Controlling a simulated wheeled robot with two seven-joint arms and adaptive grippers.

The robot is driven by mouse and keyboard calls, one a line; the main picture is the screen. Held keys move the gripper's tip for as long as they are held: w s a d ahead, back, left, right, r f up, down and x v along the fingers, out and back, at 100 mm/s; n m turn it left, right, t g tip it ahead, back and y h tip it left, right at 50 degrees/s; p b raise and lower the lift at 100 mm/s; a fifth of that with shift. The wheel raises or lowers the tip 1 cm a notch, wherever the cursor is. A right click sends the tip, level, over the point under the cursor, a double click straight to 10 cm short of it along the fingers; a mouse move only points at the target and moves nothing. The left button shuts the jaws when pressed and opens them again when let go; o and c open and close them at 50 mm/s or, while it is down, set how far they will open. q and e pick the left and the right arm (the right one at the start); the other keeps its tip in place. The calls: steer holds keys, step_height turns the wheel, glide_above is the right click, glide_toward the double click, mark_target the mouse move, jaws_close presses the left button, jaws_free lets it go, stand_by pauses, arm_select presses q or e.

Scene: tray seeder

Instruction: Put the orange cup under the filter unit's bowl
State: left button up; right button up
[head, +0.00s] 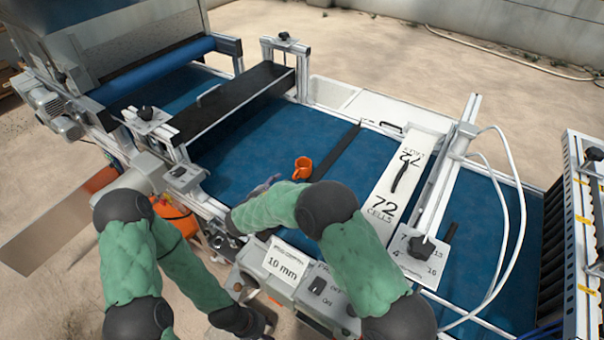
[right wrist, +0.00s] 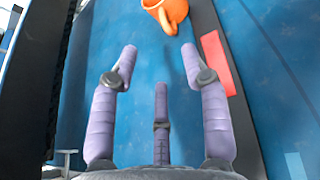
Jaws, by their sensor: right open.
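In the right wrist view the cup (right wrist: 170,14) is at the top edge, partly cut off, beyond the fingertips. My right gripper (head: 264,187) is just left of and nearer than the cup, partly hidden by its arm. Its purple fingers (right wrist: 158,62) are spread, with nothing between them.
A dark bar (head: 336,152) lies across the belt right of the cup. A black crossbeam (head: 235,100) spans it on the left. A white 72-cell panel (head: 398,185) and white hoses (head: 512,190) are on the right. Control boxes (head: 318,290) line the near edge.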

steer(key=b, duration=0.1)
glide_toward(301, 171)
steer(key=shift+w+a+f, duration=0.75)
steer(key=shift+w, duration=0.1)
steer(key=b+x, duration=0.1)
steer(key=x, duration=0.3)
steer(key=shift+s+d+f+b, duration=0.15)
steer(key=shift+f+b, duration=0.15)
steer(key=shift+b, duration=0.1)
steer(key=shift+w+d, duration=0.15)
steer(key=shift+w, duration=0.25)
steer(key=shift+c, duration=0.3)
jaws_close()
